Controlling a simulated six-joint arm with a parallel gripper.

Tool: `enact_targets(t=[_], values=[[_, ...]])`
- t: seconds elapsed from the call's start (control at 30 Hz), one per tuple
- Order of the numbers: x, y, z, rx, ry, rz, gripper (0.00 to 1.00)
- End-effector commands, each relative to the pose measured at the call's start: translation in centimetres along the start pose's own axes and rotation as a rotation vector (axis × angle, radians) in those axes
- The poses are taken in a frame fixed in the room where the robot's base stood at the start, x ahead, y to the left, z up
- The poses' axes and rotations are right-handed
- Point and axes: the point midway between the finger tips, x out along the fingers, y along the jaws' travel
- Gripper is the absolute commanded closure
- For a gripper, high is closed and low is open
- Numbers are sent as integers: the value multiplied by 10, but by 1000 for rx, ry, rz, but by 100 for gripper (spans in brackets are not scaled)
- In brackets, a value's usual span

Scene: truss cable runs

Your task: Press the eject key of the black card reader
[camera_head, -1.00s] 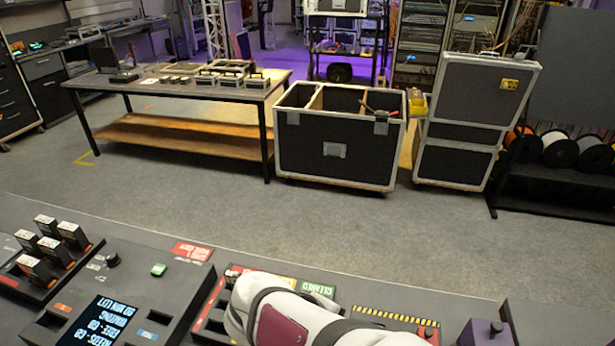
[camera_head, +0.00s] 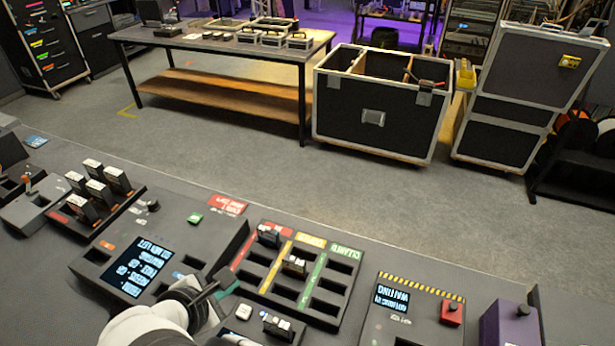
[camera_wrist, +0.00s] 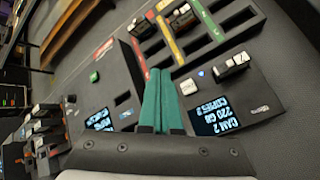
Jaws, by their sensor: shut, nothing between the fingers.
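A dark card reader (camera_wrist: 262,98) lies right of my fingers in the wrist view, with a lit screen (camera_wrist: 214,121) reading CAM 2. A card (camera_wrist: 231,66) stands in its slot, and a small white key (camera_wrist: 188,87) sits on its top near my fingertips. In the head view the reader's white key (camera_head: 243,312) and card (camera_head: 278,326) show at the bottom; my arm covers part of the reader. My gripper (camera_wrist: 160,72) is shut and empty, its teal fingers together just left of the white key. It also shows in the head view (camera_head: 228,288). I cannot tell whether it touches anything.
A dark console (camera_head: 165,235) with a screen and green key (camera_head: 195,218) is left of the gripper. A tray with red, yellow and green lanes (camera_head: 338,285) lies beyond. A card rack (camera_head: 95,210), red button (camera_head: 451,311) and purple box (camera_head: 512,325) share the bench.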

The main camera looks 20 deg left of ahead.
Motion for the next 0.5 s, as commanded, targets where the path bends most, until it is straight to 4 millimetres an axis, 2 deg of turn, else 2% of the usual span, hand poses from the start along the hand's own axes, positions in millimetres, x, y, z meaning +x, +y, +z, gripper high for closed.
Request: enact_targets(t=[0.17, 0.5], values=[[9, -7, -6, -2, -2, -3, 100], [44, -33, -32, -2, 0, -4, 100]])
